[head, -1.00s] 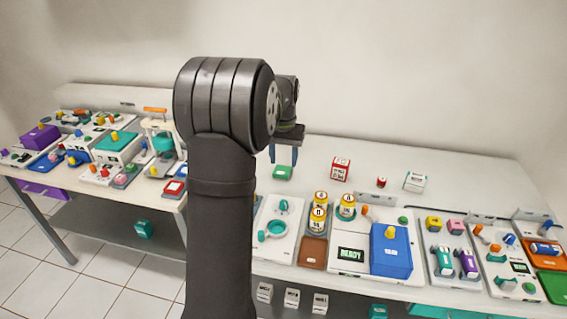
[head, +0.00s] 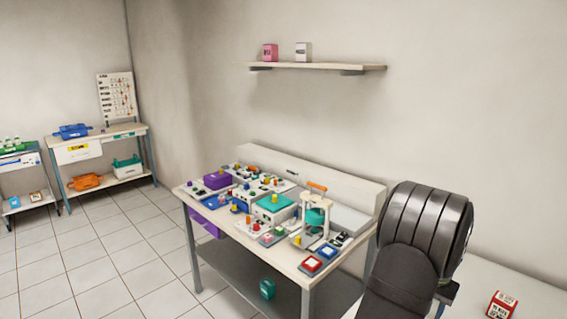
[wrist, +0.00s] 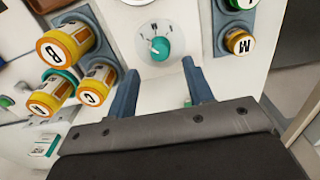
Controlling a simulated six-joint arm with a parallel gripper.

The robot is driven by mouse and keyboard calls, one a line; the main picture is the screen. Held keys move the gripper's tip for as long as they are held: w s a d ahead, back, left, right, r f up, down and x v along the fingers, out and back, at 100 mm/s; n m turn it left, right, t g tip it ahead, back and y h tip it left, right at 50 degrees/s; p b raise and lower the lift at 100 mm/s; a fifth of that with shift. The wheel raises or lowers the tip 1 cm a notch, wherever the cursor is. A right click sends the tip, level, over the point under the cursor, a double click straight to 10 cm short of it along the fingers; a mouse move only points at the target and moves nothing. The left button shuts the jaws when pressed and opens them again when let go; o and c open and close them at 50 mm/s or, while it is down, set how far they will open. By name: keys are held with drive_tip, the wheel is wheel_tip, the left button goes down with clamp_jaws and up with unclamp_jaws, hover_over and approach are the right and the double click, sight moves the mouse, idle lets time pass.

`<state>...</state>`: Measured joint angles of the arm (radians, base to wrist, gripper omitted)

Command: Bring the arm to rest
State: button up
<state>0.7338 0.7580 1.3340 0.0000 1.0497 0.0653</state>
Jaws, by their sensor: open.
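My gripper (wrist: 160,93) shows in the wrist view with its two blue-grey fingers apart and nothing between them. Beyond the fingertips is a white panel (wrist: 150,22) with a teal dial (wrist: 160,47). In the head view my dark arm link fills the lower right, and the gripper itself is hidden behind it or out of frame.
Orange bottles with lettered caps (wrist: 50,52) stand left of the fingers in the wrist view. An orange-capped item marked M (wrist: 239,42) is at the right. In the head view, a crowded workbench (head: 245,275) stands left of my arm, under a wall shelf (head: 320,66). Open tiled floor (head: 120,270) lies left.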

drive_tip(key=shift+f, duration=2.75)
wheel_tip(320, 180, up, 18)
wheel_tip(320, 180, down, 18)
drive_tip(key=shift+r, duration=0.2)
drive_tip(key=shift+f, duration=0.25)
drive_tip(key=m, duration=0.8)
drive_tip(key=shift+m, duration=0.4)
wheel_tip(320, 180, up, 7)
drive_tip(key=shift+f, duration=0.15)
